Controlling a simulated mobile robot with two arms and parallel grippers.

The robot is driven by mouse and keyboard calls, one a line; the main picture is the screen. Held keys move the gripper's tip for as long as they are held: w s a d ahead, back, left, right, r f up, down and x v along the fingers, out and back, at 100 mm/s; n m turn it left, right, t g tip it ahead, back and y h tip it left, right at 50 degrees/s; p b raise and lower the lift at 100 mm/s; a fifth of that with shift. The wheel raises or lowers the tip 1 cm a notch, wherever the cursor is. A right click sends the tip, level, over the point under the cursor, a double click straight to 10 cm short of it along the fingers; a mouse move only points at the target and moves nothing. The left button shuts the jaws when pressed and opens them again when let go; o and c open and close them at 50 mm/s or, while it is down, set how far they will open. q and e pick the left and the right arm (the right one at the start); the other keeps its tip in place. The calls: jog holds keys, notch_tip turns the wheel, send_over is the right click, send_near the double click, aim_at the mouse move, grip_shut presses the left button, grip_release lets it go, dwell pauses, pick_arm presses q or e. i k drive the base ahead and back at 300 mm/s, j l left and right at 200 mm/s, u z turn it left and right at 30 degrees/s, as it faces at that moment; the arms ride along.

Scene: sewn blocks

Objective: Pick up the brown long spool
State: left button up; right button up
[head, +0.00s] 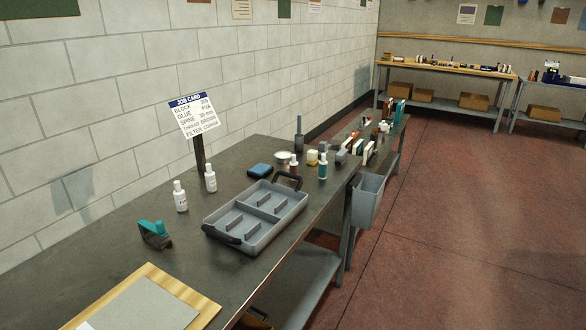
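I cannot single out the brown long spool for certain. Small cream and brown items (312,157) stand at the far end of the near bench, too small to tell apart. A job card (193,115) stands on a dark post at the wall side of this bench; its thread line appears to read brown. Neither of my grippers shows in the head view.
The near bench (110,245) carries a grey divided tray (257,238), white bottles (180,197), a teal tape dispenser (154,234) and a board (150,305). A grey bin (367,196) hangs beyond its end. Floor (450,230) at right is clear; another bench (445,68) stands behind.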

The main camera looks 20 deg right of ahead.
aim_at(293, 164)
jog(key=u, duration=0.5)
jog(key=i+l+u, duration=0.2)
jog(key=l+u, duration=0.25)
jog(key=l, duration=0.35)
jog(key=l+u, duration=0.45)
jog(key=l, duration=0.35)
